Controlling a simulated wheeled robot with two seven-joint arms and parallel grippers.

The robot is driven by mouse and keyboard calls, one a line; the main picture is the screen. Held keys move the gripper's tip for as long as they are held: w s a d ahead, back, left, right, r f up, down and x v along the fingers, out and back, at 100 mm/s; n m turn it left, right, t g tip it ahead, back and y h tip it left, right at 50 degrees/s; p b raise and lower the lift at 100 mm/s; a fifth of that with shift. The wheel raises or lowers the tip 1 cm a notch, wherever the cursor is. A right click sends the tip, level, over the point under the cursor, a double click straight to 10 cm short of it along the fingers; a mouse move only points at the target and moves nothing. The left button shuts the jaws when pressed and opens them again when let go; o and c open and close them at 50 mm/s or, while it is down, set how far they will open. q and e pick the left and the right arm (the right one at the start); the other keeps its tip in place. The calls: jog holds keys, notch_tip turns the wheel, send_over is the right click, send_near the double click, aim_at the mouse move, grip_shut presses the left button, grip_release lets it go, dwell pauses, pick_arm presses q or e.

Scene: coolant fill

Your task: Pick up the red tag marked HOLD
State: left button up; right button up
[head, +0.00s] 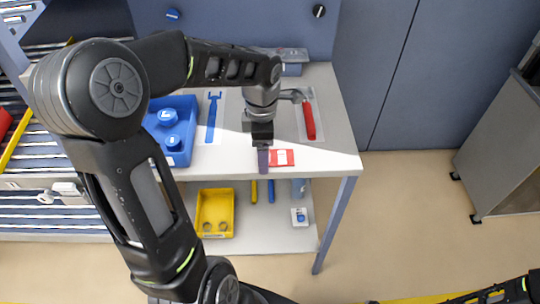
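The red tag (282,157) with a pale marking lies near the front edge of the grey workbench top (330,155). The marking is too small to read. My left gripper (263,160) points down at the tag's left end, and its finger covers or borders that end. I cannot tell whether it touches the tag. Only one finger shows clearly, so its opening is hidden. My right gripper is out of view; only part of my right arm shows at the bottom right.
A blue tray (183,153) with blue caps, a blue wrench (213,118) and a red-handled hammer (308,120) are on the bench. A lower shelf holds a yellow bin (215,213). A grey cabinet (500,140) stands right; the floor between is clear.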

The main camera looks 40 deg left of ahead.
pick_arm(q)
jog(key=shift+c, duration=0.2)
jog(key=c, duration=1.4)
